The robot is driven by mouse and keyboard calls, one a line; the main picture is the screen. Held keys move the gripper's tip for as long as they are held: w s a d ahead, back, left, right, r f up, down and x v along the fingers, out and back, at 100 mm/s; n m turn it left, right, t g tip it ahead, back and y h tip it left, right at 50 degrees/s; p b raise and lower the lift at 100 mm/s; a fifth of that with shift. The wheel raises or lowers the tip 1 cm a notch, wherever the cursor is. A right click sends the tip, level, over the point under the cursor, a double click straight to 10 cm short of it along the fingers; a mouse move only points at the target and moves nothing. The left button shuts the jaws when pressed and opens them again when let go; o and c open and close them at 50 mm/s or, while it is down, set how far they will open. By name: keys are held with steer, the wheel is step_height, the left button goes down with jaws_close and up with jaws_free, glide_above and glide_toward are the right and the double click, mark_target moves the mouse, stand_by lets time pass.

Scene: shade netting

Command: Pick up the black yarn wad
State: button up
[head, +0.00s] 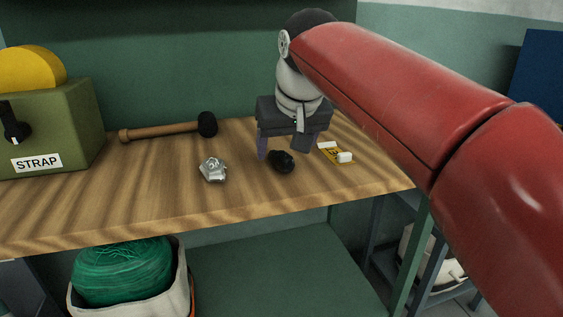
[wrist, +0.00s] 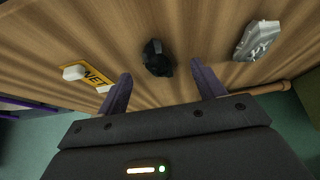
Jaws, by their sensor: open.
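The black yarn wad (head: 282,161) is a small dark lump on the wooden bench top, near the front edge. In the wrist view the black wad (wrist: 157,58) lies between the lines of the two fingers, a little beyond their tips. My gripper (head: 290,146) points down just above and behind the wad in the head view. In the wrist view my gripper (wrist: 156,82) is open with nothing between its fingers. The wad looks apart from both fingers.
A crumpled silver lump (head: 213,169) lies left of the wad. A yellow tag with white ends (head: 336,153) lies right. A mallet (head: 165,131) lies behind, beside the green STRAP box (head: 50,130). The wooden bench (head: 150,200) has free room at front left. Green netting (head: 122,270) sits below.

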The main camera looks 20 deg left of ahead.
steer(key=x, duration=0.3)
steer(key=shift+s+r, duration=0.1)
steer(key=c, duration=1.1)
